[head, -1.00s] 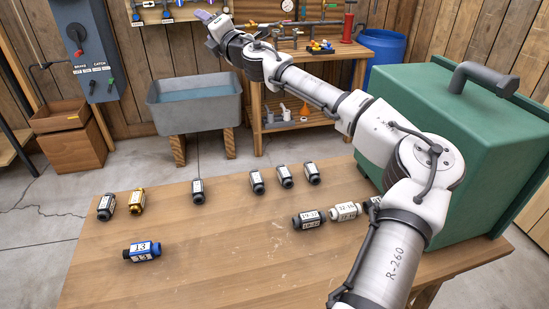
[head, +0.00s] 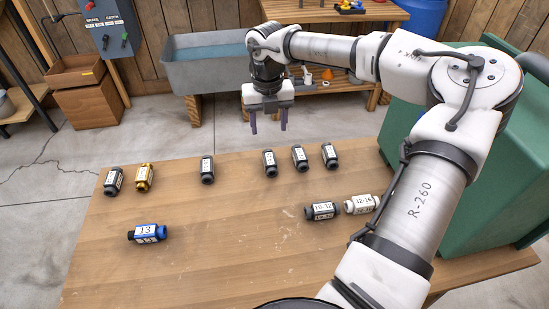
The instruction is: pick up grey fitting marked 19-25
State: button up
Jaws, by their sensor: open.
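Several dark grey fittings with white labels stand on the wooden table (head: 200,265). In the back row are a fitting (head: 207,170) left of centre and three to its right: one (head: 269,163), a second (head: 299,158) and a third (head: 330,155). Another dark fitting (head: 113,181) is at the far left. Their labels are too small to read, so I cannot tell which is marked 19-25. My gripper (head: 268,126) is open and empty, fingers pointing down, above and behind the back row.
A gold fitting (head: 143,177), a blue fitting marked 13 (head: 147,233), a dark fitting apparently marked 19-32 (head: 322,211) and a white one apparently marked 12-16 (head: 361,204) are also on the table. A green box (head: 480,200) stands at the right. The table's front middle is clear.

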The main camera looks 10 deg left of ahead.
jog(key=p, duration=0.1)
send_over(270, 158)
jog(key=f, duration=0.7)
jog(key=shift+w+a, duration=0.2)
jog(key=f, duration=0.1)
jog(key=f+p, duration=0.1)
jog(key=f, duration=0.1)
jog(key=f+p, duration=0.1)
jog(key=f, duration=0.1)
jog(key=shift+s+d+f, duration=0.2)
jog(key=shift+s+f, duration=0.05)
jog(key=shift+s, duration=0.05)
jog(key=shift+c, duration=0.2)
jog(key=c, duration=1)
jog(key=shift+c, duration=0.2)
jog(key=shift+r, duration=0.15)
